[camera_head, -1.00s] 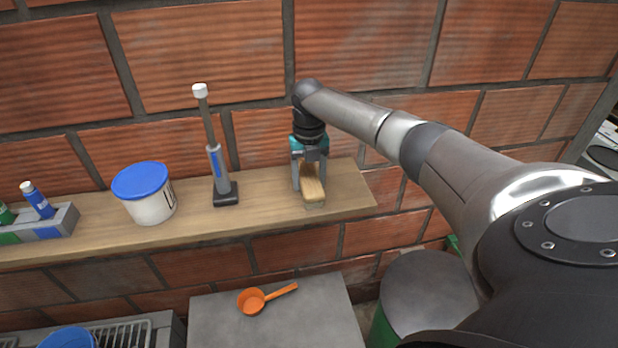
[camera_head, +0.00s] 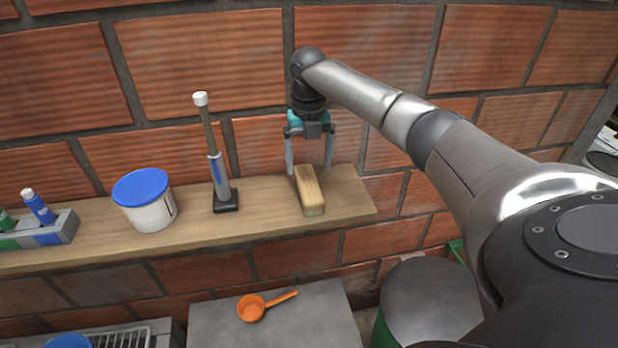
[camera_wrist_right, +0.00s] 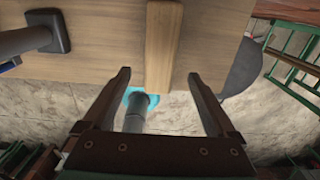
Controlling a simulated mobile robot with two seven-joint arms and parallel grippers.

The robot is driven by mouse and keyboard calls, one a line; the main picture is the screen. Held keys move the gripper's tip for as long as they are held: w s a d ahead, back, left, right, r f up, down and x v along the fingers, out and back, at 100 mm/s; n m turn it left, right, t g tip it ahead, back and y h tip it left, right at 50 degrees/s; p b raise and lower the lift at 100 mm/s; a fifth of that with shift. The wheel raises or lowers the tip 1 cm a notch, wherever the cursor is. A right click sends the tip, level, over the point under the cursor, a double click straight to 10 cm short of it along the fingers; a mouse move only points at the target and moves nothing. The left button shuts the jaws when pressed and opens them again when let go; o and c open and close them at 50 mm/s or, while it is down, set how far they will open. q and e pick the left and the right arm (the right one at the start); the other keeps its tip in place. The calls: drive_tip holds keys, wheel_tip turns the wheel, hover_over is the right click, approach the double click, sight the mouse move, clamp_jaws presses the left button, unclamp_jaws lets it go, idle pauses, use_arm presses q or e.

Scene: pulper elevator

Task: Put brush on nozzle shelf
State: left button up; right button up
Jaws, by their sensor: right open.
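The brush (camera_head: 309,191), a wooden block with a pale underside, lies on the wooden shelf (camera_head: 255,215) near its right end. It also shows in the right wrist view (camera_wrist_right: 161,45), lying on the shelf board between and beyond my fingertips. My right gripper (camera_head: 309,172) is open, with its two fingers apart above the back end of the brush. Nothing is held between them. My left gripper is not in view.
On the shelf to the left stand an upright tool (camera_head: 218,170) on a black base, a white tub (camera_head: 150,212) with a blue lid, and a grey holder (camera_head: 50,232) with bottles. Below are an orange scoop (camera_head: 252,308) on a grey surface and a round green bin (camera_head: 420,305).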

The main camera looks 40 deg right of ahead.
sight(309, 184)
wheel_tip(309, 184, up, 5)
drive_tip(key=shift+f, duration=0.1)
idle(0.7)
